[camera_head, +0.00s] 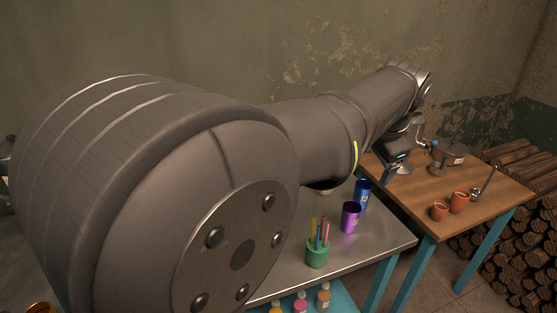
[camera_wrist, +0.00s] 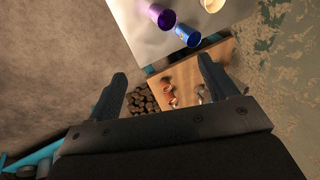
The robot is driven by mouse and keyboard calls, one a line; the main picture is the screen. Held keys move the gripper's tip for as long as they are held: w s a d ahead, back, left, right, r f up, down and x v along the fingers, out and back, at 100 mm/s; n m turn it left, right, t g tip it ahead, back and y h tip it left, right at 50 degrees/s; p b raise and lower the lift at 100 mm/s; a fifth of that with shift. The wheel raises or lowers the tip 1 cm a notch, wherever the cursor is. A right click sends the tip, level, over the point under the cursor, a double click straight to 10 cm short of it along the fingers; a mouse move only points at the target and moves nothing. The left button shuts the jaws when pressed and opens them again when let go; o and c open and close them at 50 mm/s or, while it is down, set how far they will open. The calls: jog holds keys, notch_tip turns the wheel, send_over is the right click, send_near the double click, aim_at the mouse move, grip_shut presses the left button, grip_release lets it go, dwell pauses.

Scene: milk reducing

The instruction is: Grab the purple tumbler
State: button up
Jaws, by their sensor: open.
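The purple tumbler (camera_head: 351,217) stands upright near the right end of the grey metal table (camera_head: 385,238), just in front of a blue tumbler (camera_head: 362,193). In the wrist view the purple tumbler (camera_wrist: 162,17) shows at the top edge, beside the blue tumbler (camera_wrist: 187,36). My gripper (camera_wrist: 162,68) is open with nothing between its fingers, and the purple tumbler is beyond the fingertips, apart from them. In the head view my arm reaches across to the right, above and behind the tumblers, and the fingers are hard to make out.
A green cup with pens (camera_head: 317,256) stands left of the purple tumbler. A pale cup (camera_wrist: 212,5) is near the blue tumbler. A wooden table (camera_head: 420,192) to the right holds orange clay cups (camera_head: 459,202) and a metal pot (camera_head: 446,156). Firewood (camera_head: 520,240) is stacked at far right.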

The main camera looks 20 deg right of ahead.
jog(key=n, duration=0.1)
jog(key=n+g+h, duration=0.2)
jog(key=n+g, duration=0.2)
jog(key=n, duration=1.8)
send_over(350, 218)
jog(key=s+a, duration=0.3)
jog(key=a, duration=0.2)
notch_tip(350, 218, down, 10)
jog(key=w+a+f+n+h, duration=0.15)
jog(key=w+f+n, duration=0.3)
jog(key=n, duration=0.85)
jog(key=shift+h, duration=0.45)
jog(key=x, duration=1.7)
jog(key=shift+w+r, duration=0.1)
jog(key=shift+w, duration=0.25)
jog(key=shift+c, duration=0.5)
jog(key=c, duration=1)
